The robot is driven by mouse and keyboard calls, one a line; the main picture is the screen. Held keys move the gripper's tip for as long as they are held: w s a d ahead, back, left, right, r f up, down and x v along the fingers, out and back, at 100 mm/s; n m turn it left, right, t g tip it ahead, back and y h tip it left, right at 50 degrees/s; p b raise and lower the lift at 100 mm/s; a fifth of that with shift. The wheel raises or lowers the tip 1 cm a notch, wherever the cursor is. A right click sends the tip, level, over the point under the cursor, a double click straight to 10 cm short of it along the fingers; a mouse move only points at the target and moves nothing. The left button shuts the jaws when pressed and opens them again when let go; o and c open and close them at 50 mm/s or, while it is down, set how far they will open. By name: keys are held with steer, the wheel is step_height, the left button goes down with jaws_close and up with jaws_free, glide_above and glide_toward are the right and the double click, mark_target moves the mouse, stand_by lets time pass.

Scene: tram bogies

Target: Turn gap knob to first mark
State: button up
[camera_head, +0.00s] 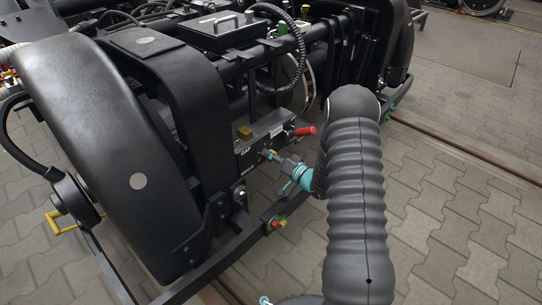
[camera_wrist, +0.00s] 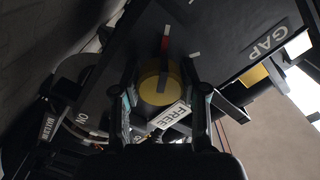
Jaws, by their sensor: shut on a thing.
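The gap knob (camera_wrist: 160,82) is a round yellow knob with a dark bar across its face, on a dark panel lettered GAP in the wrist view. A red mark (camera_wrist: 165,43) lies just beyond the knob's rim, in line with the bar, and a short white mark (camera_wrist: 195,55) lies to its right. My gripper (camera_wrist: 160,88) is shut on the knob, with one finger on each side. In the head view my gripper (camera_head: 272,156) reaches the front of the dark control box (camera_head: 262,140) and hides most of the knob.
A white FREE tag (camera_wrist: 173,115) sits below the knob between my fingers. A red handle (camera_head: 305,131) sticks out of the box's right end. The black frame bar (camera_head: 240,240) runs below; paving at right is clear.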

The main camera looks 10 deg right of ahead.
stand_by(0.3)
steer(key=o, duration=1.1)
steer(key=shift+o, duration=0.2)
steer(key=shift+d, duration=0.1)
steer(key=v, duration=1.2)
